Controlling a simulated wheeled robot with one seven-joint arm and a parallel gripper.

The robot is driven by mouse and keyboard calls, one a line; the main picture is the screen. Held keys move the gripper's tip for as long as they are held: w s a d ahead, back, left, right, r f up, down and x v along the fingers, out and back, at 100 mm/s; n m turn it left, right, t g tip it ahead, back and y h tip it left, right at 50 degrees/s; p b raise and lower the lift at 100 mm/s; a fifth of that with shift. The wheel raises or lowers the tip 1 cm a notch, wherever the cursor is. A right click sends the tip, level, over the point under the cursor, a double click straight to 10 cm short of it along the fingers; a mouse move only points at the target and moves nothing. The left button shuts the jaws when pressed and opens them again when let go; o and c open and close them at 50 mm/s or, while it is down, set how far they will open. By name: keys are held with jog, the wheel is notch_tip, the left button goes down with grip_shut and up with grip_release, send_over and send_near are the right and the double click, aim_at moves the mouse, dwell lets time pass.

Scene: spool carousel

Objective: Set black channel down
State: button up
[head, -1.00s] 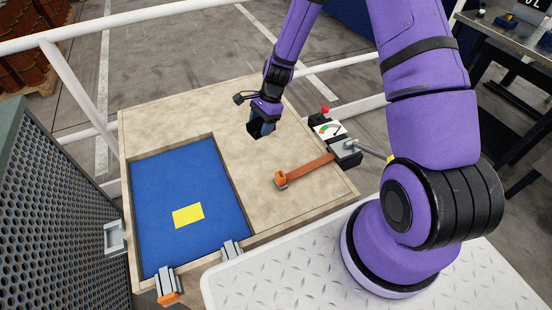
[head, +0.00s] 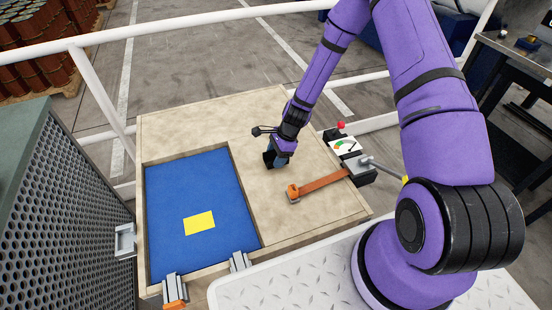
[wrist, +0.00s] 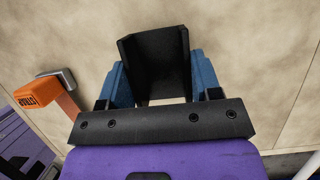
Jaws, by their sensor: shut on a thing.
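The black channel (wrist: 157,55) is a dark U-shaped piece with two raised side walls, seen in the wrist view between the blue fingers of my gripper (wrist: 160,88). The gripper is shut on it. In the head view my gripper (head: 274,160) points down at the middle of the tan wooden board (head: 188,126), to the right of the blue recess. The channel (head: 268,159) shows there as a small dark shape at the fingertips, partly hidden. I cannot tell whether it touches the board.
The blue recess (head: 185,240) with a yellow patch (head: 199,222) lies left. An orange strap (head: 320,186) with an end stop crosses the board at right, near a gauge (head: 345,145) with a red knob. Grey clamps (head: 240,262) line the front edge. Bare board lies behind the gripper.

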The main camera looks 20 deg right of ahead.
jog(key=shift+f, duration=0.7)
jog(key=o, duration=0.9)
jog(key=shift+f, duration=0.1)
jog(key=v, duration=1.2)
jog(key=shift+r, duration=0.3)
